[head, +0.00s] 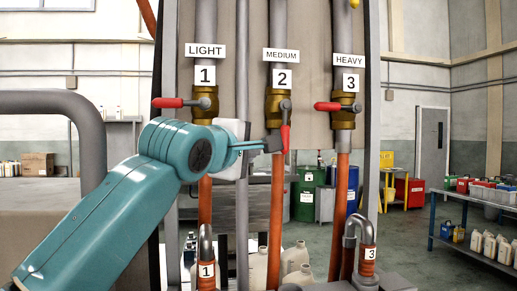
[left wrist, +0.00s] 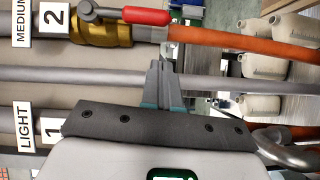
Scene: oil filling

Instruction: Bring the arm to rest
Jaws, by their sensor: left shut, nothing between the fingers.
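My left gripper (head: 272,145) reaches in from the left on its teal arm. Its fingers are shut and empty; in the left wrist view the fingertips (left wrist: 159,70) show together in front of a grey pipe. In the head view the tips overlap the area by the red handle (head: 285,138) of valve 2, MEDIUM. In the left wrist view that handle (left wrist: 145,16) appears apart from the tips. Handle 2 points down along its pipe. The red handles of valve 1, LIGHT (head: 170,102), and valve 3, HEAVY (head: 328,106), lie level, pointing left. My right gripper is not in view.
Orange hoses (head: 277,215) run down below the valves. Hooked nozzles marked 1 (head: 206,245) and 3 (head: 366,235) stand low in front. Pale jugs (head: 294,257) stand behind them. A blue shelf (head: 470,235) with containers stands at the right.

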